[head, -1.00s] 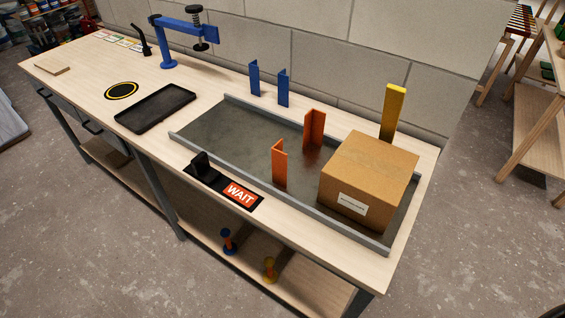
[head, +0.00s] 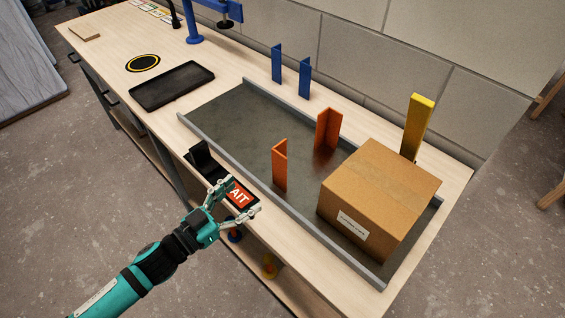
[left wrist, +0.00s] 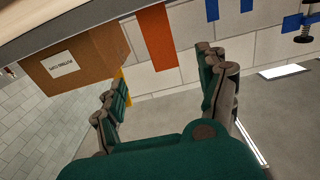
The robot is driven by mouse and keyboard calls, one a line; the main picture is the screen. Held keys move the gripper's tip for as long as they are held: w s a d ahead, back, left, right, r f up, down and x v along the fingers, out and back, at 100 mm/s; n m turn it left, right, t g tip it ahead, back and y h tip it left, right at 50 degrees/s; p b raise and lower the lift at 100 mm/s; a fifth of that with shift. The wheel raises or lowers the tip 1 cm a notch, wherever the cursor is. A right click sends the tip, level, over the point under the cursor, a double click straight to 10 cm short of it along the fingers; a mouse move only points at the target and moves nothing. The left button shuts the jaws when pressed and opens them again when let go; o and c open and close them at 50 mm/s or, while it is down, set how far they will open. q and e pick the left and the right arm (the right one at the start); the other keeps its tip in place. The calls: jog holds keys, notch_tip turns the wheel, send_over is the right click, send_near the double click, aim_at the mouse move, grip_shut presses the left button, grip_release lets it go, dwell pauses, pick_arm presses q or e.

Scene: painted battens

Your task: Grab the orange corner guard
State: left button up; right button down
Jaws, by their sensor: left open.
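Two orange corner guards stand upright in the grey tray (head: 232,117): a front one (head: 280,165) near the front rim and a back one (head: 328,128) beside the cardboard box (head: 383,190). My left gripper (head: 238,196) is open and empty, over the bench's front edge by the "WAIT" sign, apart from both guards and to the lower left of the front one. My right gripper is not in view.
Two blue corner guards (head: 304,78) stand behind the tray, and a yellow post (head: 417,128) stands behind the box. A black stand (head: 201,158) is by the front rim. A black tray (head: 172,86) lies further left. The grey tray's left part is clear.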

aim_at(278, 163)
pick_arm(q)
jog(key=p+x, duration=0.1)
jog(key=x, duration=0.7)
jog(key=shift+w+d+p, duration=0.15)
jog(key=shift+w+p, duration=0.05)
jog(key=shift+p, duration=0.2)
jog(key=shift+w+d, duration=0.3)
jog(key=p+x, duration=0.1)
jog(key=x, duration=0.1)
jog(key=r+p+x, duration=0.1)
jog(key=x, duration=0.1)
jog(key=shift+w+d, duration=0.1)
jog(key=shift+w, duration=0.1)
jog(key=shift+w+d, duration=0.2)
jog(key=shift+d, duration=0.05)
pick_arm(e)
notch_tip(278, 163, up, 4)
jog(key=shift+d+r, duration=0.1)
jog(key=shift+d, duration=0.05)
pick_arm(q)
jog(key=shift+a, duration=0.1)
jog(key=shift+c, duration=0.4)
